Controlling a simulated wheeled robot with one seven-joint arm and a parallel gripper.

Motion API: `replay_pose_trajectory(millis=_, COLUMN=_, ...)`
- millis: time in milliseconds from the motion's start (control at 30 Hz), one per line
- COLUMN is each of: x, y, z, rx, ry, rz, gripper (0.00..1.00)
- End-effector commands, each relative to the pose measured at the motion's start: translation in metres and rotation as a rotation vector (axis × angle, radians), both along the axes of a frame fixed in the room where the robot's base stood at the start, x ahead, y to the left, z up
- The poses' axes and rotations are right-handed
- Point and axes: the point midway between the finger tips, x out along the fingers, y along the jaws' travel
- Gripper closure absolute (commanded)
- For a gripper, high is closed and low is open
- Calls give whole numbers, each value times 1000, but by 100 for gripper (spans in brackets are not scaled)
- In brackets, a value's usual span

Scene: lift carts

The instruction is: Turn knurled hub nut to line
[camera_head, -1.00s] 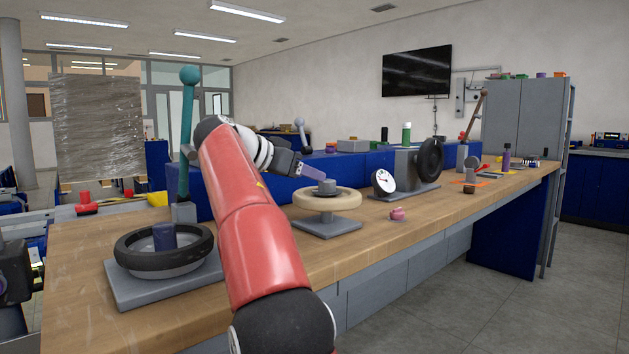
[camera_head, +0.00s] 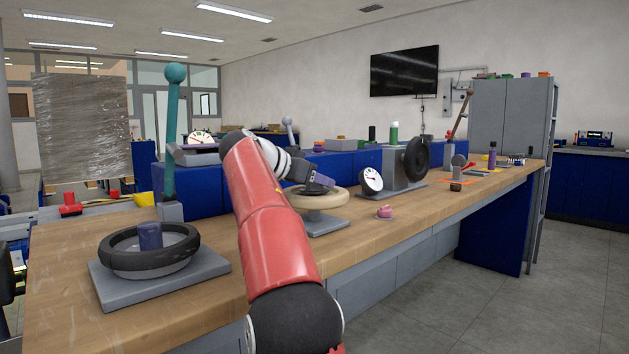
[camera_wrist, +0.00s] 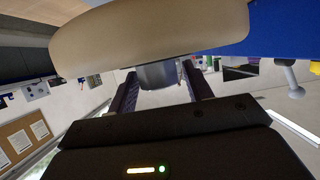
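A beige wheel (camera_head: 313,202) lies flat on a stand with a grey base plate on the wooden bench. In the wrist view, the wheel (camera_wrist: 150,42) fills the top, and a grey round hub nut (camera_wrist: 158,75) sticks out from its centre. My gripper (camera_head: 321,181) is at the wheel's hub and hides the nut in the head view. In the wrist view, my gripper's two fingers (camera_wrist: 158,78) stand on either side of the nut, with a narrow gap seeming to show at each side. No line mark can be made out.
A black wheel (camera_head: 117,252) with a purple hub (camera_head: 150,237) lies on a grey plate at the left. A teal lever (camera_head: 171,130) stands behind it. A dial gauge (camera_head: 370,180) and a pink knob (camera_head: 384,211) are right of the beige wheel. The bench's front middle is bare.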

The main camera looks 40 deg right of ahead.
Motion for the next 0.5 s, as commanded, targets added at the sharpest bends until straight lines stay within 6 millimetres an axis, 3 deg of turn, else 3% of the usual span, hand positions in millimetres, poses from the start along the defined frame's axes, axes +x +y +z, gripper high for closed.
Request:
replay_pose_trajectory(millis=33, x=0, y=0, z=0, rx=0, ry=0, rz=0, gripper=57)
replay_pose_trajectory(millis=267, x=0, y=0, z=0, rx=0, ry=0, rz=0, gripper=86)
replay_pose_trajectory(millis=500, x=0, y=0, z=-1, rx=-1, ry=0, rz=24, gripper=86)
